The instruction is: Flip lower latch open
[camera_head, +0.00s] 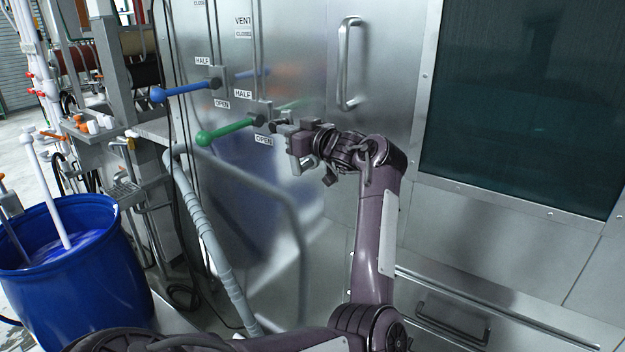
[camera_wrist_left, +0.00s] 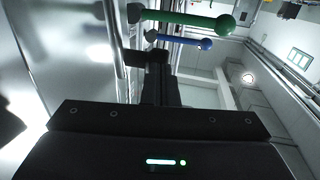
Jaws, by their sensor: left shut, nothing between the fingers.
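The lower lever on the steel panel is green with a ball end (camera_head: 228,131). It points left from its grey mount, between a HALF label above and an OPEN label below. The upper lever is blue (camera_head: 185,90) and also points left. My left gripper (camera_head: 281,128) is shut and empty, just right of the green lever's mount; I cannot tell whether it touches. In the left wrist view, the green lever (camera_wrist_left: 185,19) and blue lever (camera_wrist_left: 185,40) lie beyond the fingertips (camera_wrist_left: 157,58). My right gripper is not in view.
A steel door handle (camera_head: 345,65) stands right of the levers, with a dark window (camera_head: 525,100) farther right. A ribbed hose (camera_head: 208,235) runs below the levers. A blue barrel (camera_head: 75,275) stands at lower left.

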